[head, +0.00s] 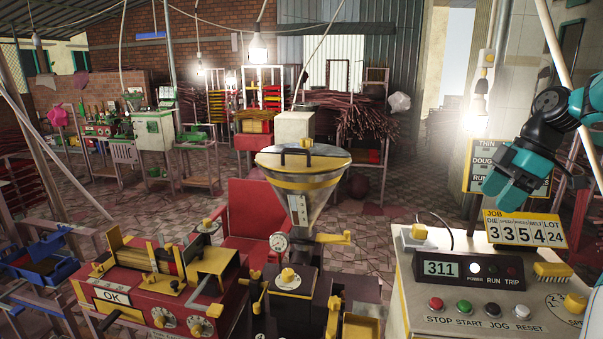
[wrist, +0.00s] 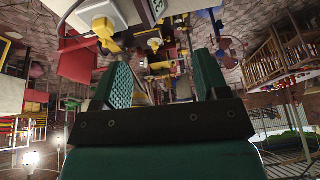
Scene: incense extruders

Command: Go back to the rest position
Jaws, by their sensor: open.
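My gripper (wrist: 163,78) is open in the wrist view. Its two green ribbed fingers stand apart with nothing held between them. In the head view my teal and black arm comes in from the right edge, raised above the control console (head: 460,310). The hand end hangs near the job card (head: 525,230) reading 3354 24, clear of the console top. The fingertips are hard to make out in the head view.
The console carries a 311 display (head: 440,269) and coloured buttons. Left of it stand a funnel hopper (head: 303,185), a gauge (head: 278,242) and a red machine (head: 165,300) with an OK plate. A bulb (head: 480,105) hangs left of my arm. A red chair (head: 250,210) stands behind the machines.

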